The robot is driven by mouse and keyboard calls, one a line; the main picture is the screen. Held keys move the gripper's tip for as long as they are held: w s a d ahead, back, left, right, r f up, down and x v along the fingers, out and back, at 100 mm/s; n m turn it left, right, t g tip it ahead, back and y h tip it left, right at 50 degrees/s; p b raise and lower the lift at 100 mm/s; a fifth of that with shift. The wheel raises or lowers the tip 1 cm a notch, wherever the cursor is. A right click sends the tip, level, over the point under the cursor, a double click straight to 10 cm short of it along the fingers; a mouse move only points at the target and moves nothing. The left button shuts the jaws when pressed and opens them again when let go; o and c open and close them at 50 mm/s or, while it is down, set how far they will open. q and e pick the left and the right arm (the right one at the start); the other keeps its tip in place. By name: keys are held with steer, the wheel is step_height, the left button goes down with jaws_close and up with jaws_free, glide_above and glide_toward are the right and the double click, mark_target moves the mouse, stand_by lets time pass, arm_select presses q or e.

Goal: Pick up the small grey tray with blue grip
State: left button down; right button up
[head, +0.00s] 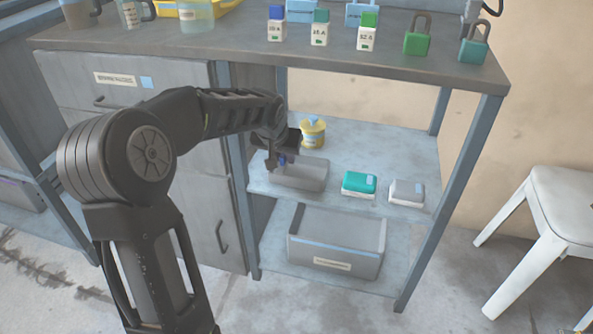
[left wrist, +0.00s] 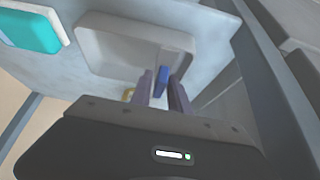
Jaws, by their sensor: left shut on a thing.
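The small grey tray (head: 307,174) sits on the middle shelf under the workbench, and it also shows in the left wrist view (left wrist: 108,42). Its blue grip (left wrist: 162,80) stands between my left gripper's fingers (left wrist: 161,88). My left gripper (head: 279,163) reaches in over the tray's left end and is shut on the blue grip. The tray appears to rest on the shelf; whether it is lifted at all I cannot tell. My right gripper is in neither view.
A larger grey bin (head: 335,263) is on the lower shelf. The bench top (head: 330,62) and blue posts frame the opening. A white stool (head: 562,205) stands right.

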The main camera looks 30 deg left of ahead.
arm_select(q)
steer(key=shift+r, duration=0.15)
stand_by(0.5)
step_height(320, 180, up, 3)
steer(key=shift+r+p, duration=0.1)
steer(key=shift+p, duration=1.05)
steer(key=shift+s+d+r, duration=0.1)
steer(key=shift+s+r, duration=0.1)
steer(key=shift+r, duration=0.05)
steer(key=s+d+p, duration=0.1)
steer(key=s+d, duration=0.2)
steer(key=s, duration=0.5)
steer(key=s+d+p, duration=0.2)
steer(key=s, duration=0.6)
steer(key=shift+s+d+f, duration=0.2)
steer(key=shift+s+d, duration=0.1)
steer(key=shift+d, duration=0.1)
